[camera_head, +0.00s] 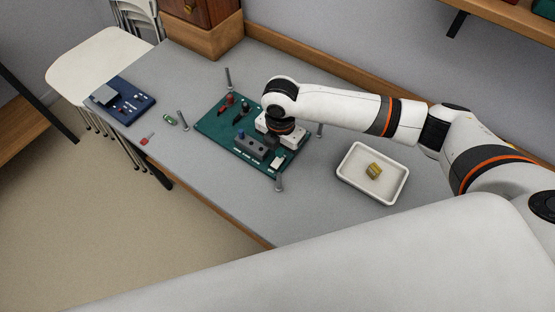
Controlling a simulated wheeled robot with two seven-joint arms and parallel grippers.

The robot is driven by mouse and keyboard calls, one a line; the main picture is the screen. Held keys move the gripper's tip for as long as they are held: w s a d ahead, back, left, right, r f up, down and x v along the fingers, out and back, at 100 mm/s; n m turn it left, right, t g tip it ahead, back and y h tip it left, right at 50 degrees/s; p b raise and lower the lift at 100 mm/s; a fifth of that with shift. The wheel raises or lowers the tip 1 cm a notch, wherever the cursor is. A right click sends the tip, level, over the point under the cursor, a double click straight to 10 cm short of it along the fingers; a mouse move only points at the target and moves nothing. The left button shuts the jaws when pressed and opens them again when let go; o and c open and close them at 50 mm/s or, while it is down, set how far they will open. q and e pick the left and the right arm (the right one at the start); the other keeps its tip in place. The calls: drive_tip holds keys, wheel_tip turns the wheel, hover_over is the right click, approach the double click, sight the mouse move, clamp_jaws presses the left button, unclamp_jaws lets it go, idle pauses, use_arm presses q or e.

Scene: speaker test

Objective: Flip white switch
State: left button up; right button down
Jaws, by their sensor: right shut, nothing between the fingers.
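A green circuit board (213,127) lies on the grey table with dark, red and white parts on it. A small white part (278,162) near its front right edge may be the white switch; its position, up or down, is too small to tell. My right arm reaches in from the right, and my right gripper (272,138) is over the board's back right part. It is shut and empty. Its own hand hides part of the board and its fingertips are hard to make out. I cannot tell whether it touches anything. My left gripper is not in view.
Metal posts (183,121) stand around the board. A white tray (350,177) with a small yellowish block (374,171) is at the right. A blue board (130,107), a red-handled tool (146,140) and a small green part (170,120) lie left. A wooden box (205,40) stands behind.

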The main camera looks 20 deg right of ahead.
drive_tip(key=shift+f+b, duration=0.4)
drive_tip(key=shift+f, duration=0.55)
idle(0.6)
wheel_tip(320, 180, up, 7)
drive_tip(key=p, duration=0.8)
drive_tip(key=shift+r, duration=0.1)
idle(0.6)
